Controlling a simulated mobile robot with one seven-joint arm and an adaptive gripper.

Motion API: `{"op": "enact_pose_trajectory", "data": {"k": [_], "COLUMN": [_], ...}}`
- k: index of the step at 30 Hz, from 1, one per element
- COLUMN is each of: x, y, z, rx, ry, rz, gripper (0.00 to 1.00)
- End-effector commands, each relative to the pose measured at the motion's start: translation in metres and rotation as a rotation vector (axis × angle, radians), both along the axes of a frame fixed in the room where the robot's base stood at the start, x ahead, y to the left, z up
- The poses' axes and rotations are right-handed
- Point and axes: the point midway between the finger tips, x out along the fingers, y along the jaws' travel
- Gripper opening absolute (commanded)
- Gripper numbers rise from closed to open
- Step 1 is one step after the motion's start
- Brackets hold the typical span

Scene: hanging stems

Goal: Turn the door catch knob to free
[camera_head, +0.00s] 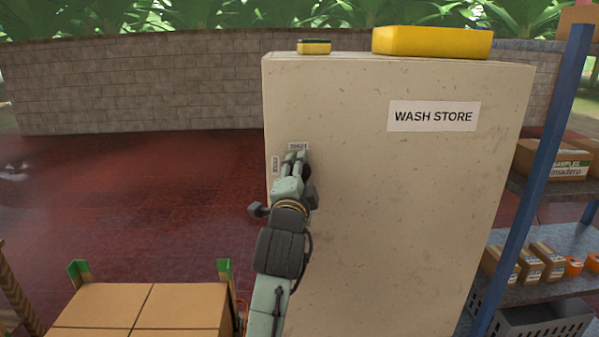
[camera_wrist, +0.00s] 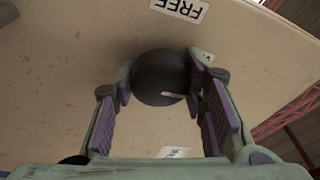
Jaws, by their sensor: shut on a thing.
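The door catch knob (camera_wrist: 160,72) is a dark round knob on the beige door (camera_head: 400,190) of the wash store cabinet. In the wrist view a short pale mark shows on the knob, pointing to the right. My gripper (camera_wrist: 158,84) has its two purple-padded fingers on either side of the knob, shut on it. A FREE label (camera_wrist: 181,9) appears upside down above the knob in the wrist view. Another label (camera_wrist: 175,152) is partly hidden below.
A yellow box (camera_head: 432,42) and a small yellow-green block (camera_head: 314,47) sit on top of the cabinet. A blue-post shelf (camera_head: 535,170) with boxes stands at the right. Cartons (camera_head: 140,305) stand at the lower left. The red floor behind them is mostly open.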

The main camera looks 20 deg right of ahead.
Motion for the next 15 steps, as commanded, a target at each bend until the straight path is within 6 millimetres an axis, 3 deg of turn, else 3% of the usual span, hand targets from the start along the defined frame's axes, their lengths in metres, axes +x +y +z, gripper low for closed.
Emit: {"op": "enact_pose_trajectory", "data": {"k": [15], "x": [-0.0003], "y": [-0.0012], "z": [-0.0015], "rx": [-0.147], "ry": [0.043], "rz": [-0.001], "gripper": [0.11]}}
